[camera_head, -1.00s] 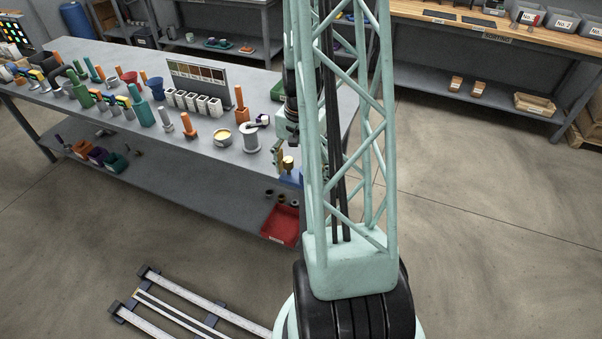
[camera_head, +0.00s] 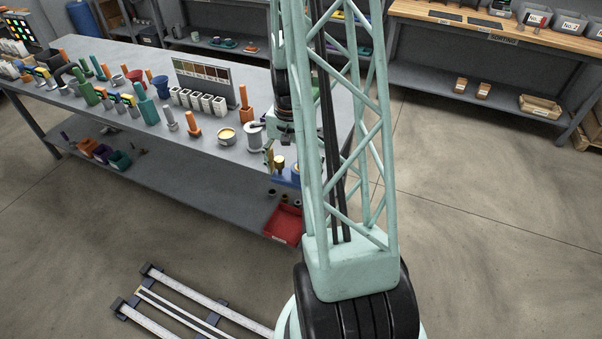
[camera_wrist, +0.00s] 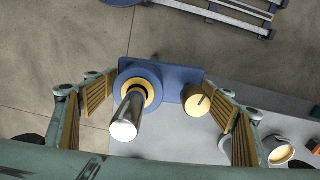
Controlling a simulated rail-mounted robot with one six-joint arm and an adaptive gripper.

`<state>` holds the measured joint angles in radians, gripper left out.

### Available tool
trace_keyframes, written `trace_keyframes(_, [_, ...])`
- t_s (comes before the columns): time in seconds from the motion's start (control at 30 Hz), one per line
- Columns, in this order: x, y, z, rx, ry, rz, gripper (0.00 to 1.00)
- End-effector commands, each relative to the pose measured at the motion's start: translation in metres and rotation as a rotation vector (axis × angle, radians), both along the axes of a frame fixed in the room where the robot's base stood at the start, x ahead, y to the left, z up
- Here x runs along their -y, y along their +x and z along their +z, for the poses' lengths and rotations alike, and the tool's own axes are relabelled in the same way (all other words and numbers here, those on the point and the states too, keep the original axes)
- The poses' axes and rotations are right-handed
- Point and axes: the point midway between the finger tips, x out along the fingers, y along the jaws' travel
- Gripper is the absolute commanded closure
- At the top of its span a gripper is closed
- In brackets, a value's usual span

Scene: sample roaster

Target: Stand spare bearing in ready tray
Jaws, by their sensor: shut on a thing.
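My gripper (camera_wrist: 164,90) shows in the wrist view with its ribbed tan pads at left and right. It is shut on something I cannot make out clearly. Between and beyond the pads is a blue fixture (camera_wrist: 176,78). It carries a shiny metal cylinder (camera_wrist: 127,118) with a gold ring (camera_wrist: 152,84) around its base, and a gold knob (camera_wrist: 196,101) close to the right pad. In the head view the blue fixture (camera_head: 283,179) is at the table's front right corner, partly behind my arm. I cannot tell which part is the spare bearing. No tray is clearly marked ready.
A red tray (camera_head: 283,226) stands on the lower shelf (camera_head: 190,190), with small dark rings behind it.

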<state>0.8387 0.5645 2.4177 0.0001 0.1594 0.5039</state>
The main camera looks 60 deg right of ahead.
Motion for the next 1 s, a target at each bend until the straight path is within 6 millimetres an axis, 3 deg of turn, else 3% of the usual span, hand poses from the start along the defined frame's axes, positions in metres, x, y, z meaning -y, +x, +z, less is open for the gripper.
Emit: trace_keyframes(1.0, [-0.072, 0.130, -0.010, 0.001, -0.001, 0.419, 0.43])
